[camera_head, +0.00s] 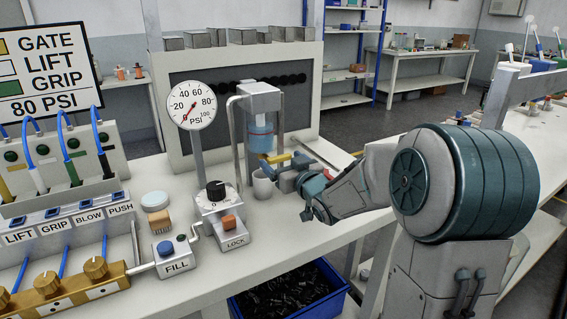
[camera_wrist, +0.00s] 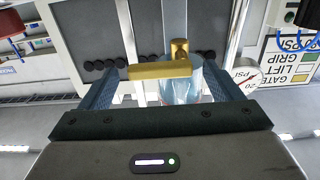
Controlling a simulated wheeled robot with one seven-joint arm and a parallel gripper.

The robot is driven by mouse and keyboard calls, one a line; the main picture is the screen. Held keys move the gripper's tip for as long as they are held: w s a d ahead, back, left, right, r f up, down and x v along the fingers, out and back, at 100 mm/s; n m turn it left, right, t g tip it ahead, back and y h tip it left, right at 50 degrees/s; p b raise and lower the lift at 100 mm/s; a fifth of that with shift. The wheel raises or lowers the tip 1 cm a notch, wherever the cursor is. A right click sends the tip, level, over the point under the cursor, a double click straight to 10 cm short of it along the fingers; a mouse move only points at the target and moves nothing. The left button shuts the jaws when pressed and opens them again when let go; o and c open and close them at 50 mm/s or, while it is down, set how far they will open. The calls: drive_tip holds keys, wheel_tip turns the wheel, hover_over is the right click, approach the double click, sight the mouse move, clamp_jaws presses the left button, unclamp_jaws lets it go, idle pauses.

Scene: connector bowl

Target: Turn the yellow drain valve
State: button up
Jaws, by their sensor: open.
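The yellow drain valve (camera_head: 277,157) sits at the bottom of a clear bowl of bluish liquid (camera_head: 261,136) under a grey housing. In the wrist view, which looks upside down, the yellow valve (camera_wrist: 160,70) shows as a long bar across the view with a short stub at its middle right. My gripper (camera_head: 287,172) is at the valve from the right. In the wrist view my gripper (camera_wrist: 163,88) is open, with one finger on each side of the bar and gaps between. The bowl (camera_wrist: 180,86) shows behind the bar.
A white cup (camera_head: 262,184) stands below the valve, close to my gripper. A pressure gauge (camera_head: 191,107) on a post and a lock box (camera_head: 231,226) stand to the left. A blue crate (camera_head: 290,291) of dark parts is below the bench.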

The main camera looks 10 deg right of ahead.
drive_tip(key=c, duration=1)
